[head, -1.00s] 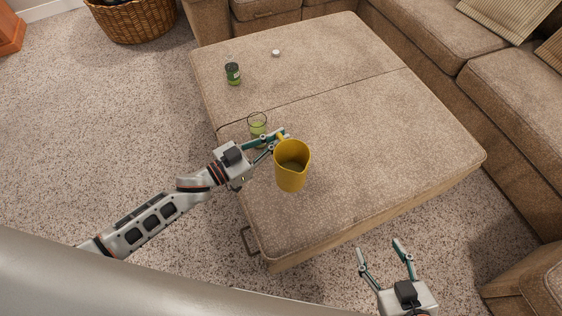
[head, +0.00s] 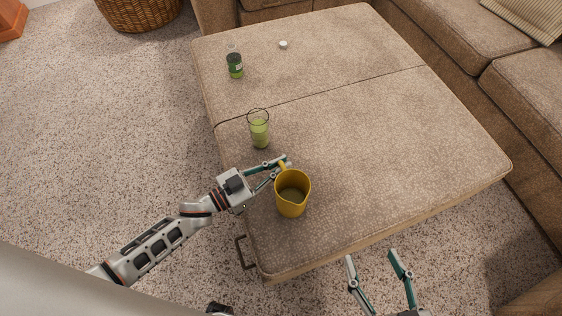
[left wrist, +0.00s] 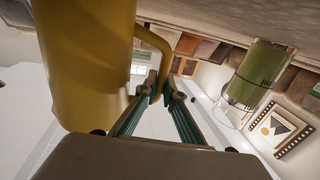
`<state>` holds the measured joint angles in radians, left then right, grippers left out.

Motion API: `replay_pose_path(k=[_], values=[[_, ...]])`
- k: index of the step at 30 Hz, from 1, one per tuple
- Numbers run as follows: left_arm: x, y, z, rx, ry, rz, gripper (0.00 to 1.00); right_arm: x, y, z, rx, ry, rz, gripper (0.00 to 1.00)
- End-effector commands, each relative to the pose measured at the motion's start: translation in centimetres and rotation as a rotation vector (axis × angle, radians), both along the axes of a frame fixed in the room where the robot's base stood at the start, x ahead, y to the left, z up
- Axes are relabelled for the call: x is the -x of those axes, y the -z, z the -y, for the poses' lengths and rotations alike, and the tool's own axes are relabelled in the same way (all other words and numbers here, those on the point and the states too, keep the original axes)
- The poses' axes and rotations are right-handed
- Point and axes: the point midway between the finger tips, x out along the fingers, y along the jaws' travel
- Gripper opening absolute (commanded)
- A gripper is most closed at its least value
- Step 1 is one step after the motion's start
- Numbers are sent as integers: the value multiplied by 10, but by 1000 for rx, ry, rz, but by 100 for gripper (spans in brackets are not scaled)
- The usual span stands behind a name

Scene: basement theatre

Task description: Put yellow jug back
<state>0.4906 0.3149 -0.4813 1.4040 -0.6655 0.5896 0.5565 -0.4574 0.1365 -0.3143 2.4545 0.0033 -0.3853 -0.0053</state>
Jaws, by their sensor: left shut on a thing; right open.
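The yellow jug (head: 292,195) is at the front left part of the beige ottoman in the head view, upright with its open top facing up. My left gripper (head: 282,164) is shut on the jug's handle from the left. In the left wrist view the jug (left wrist: 85,60) fills the left side and its handle (left wrist: 160,50) runs between the fingers (left wrist: 160,95). I cannot tell whether the jug's base touches the ottoman. My right gripper (head: 372,262) is open and empty beyond the ottoman's front edge, partly cut off by the frame.
A glass of green liquid (head: 260,132) stands just behind my left gripper; it also shows in the left wrist view (left wrist: 258,75). A green jar (head: 235,66) and a small white lid (head: 283,44) are further back on the ottoman (head: 400,140). Its right side is clear.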

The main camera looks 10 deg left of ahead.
Motion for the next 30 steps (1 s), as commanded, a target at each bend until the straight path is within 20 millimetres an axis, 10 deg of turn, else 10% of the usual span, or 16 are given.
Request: replay_pose_path(k=[10, 13, 30], values=[[-1, 1, 0, 1, 0, 3, 0, 1, 2, 0, -2, 2, -4, 56], [-1, 0, 0, -1, 0, 4, 25, 0, 0, 0, -4, 2, 0, 56], [15, -5, -17, -2, 0, 5, 25, -2, -7, 2, 9, -3, 14, 56]])
